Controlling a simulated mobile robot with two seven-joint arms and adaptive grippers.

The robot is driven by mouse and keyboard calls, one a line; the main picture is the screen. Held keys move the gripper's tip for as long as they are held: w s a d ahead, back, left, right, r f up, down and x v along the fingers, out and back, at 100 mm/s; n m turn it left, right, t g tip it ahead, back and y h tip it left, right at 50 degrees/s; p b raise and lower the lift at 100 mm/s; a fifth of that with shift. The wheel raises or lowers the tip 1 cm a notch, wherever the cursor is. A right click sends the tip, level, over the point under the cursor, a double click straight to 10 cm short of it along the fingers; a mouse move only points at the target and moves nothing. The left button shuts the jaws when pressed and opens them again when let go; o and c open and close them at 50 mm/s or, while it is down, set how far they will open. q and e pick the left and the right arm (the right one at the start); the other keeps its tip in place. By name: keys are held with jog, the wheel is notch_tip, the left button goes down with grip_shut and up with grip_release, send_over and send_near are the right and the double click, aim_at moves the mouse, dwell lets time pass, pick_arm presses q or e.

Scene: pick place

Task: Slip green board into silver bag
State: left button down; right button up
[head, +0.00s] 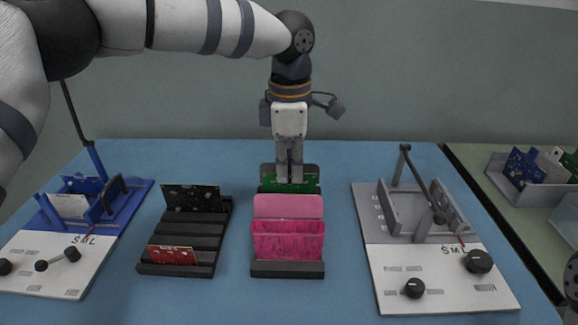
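The green board (307,183) stands upright in the middle black rack, behind two pink pouches. My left gripper (290,182) points straight down at it from above, its fingertips overlapping the board's upper part. The fingers look close together, but I cannot tell whether they are closed on the board. A dark grey-brown panel (312,169) rises just behind the board; I cannot tell whether it is a bag or the rack's back. No clearly silver bag shows. My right gripper is not in view.
The pink pouches (288,240) fill the front of the middle rack (288,269). A slotted black rack (187,243) at left holds a black board (193,198) and a red board (172,255). A blue fixture (130,198) and grey fixture (402,237) flank them. Grey bins (508,187) stand far right.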

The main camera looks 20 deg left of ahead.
pick_arm(q)
jog(key=shift+f, duration=0.15)
dwell(0.4)
jog(key=shift+f, duration=0.55)
jog(key=shift+f, duration=0.25)
dwell(0.4)
jog(key=c, duration=1.7)
grip_release()
jog(key=c, duration=0.3)
jog(key=shift+c, duration=0.2)
